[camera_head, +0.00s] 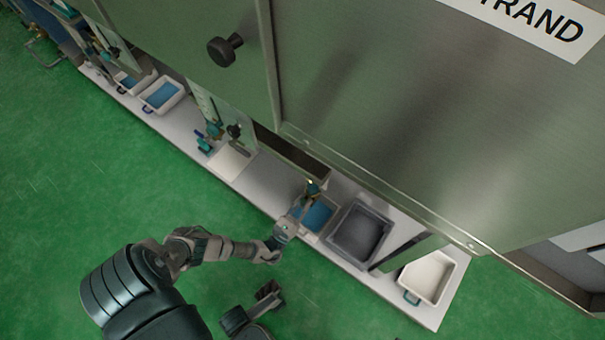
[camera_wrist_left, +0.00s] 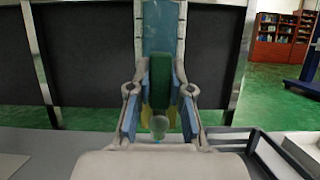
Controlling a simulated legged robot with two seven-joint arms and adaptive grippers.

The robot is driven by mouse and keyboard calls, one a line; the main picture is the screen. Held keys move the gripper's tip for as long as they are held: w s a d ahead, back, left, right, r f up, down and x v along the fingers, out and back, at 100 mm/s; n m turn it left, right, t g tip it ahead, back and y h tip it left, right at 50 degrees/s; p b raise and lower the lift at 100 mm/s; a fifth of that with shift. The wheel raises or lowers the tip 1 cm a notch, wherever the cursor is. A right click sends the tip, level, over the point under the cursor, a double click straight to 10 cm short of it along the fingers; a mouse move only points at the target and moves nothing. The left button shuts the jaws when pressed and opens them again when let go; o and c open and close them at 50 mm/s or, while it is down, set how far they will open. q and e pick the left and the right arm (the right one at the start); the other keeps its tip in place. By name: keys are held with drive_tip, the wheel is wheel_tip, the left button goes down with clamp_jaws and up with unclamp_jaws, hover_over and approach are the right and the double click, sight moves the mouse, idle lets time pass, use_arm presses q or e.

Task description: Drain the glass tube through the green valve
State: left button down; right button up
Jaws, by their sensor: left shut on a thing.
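My left gripper (camera_head: 291,225) reaches the front edge of the bench. In the left wrist view its fingers (camera_wrist_left: 160,105) are shut on a green valve handle (camera_wrist_left: 180,85), upright between the pads. A small pale, glassy rounded piece (camera_wrist_left: 160,126) shows just below the handle; I cannot tell if it belongs to the glass tube. In the head view a small fitting (camera_head: 313,187) stands just beyond the gripper, above a tray with a blue bottom (camera_head: 318,216). The valve is not clear there. A dark part low in the head view, probably my right gripper (camera_head: 268,291), is hard to read.
A grey bin (camera_head: 360,235) and a white tray (camera_head: 430,276) stand to the right on the bench. A large metal cabinet (camera_head: 400,100) overhangs the bench. The green floor in front is clear.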

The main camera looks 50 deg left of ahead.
use_arm(q)
drive_tip(key=shift+a, duration=0.1)
drive_tip(key=c, duration=1)
unclamp_jaws()
drive_tip(key=shift+c, duration=0.2)
drive_tip(key=shift+s+f, duration=0.15)
drive_tip(key=v, duration=0.7)
drive_tip(key=shift+f, duration=0.15)
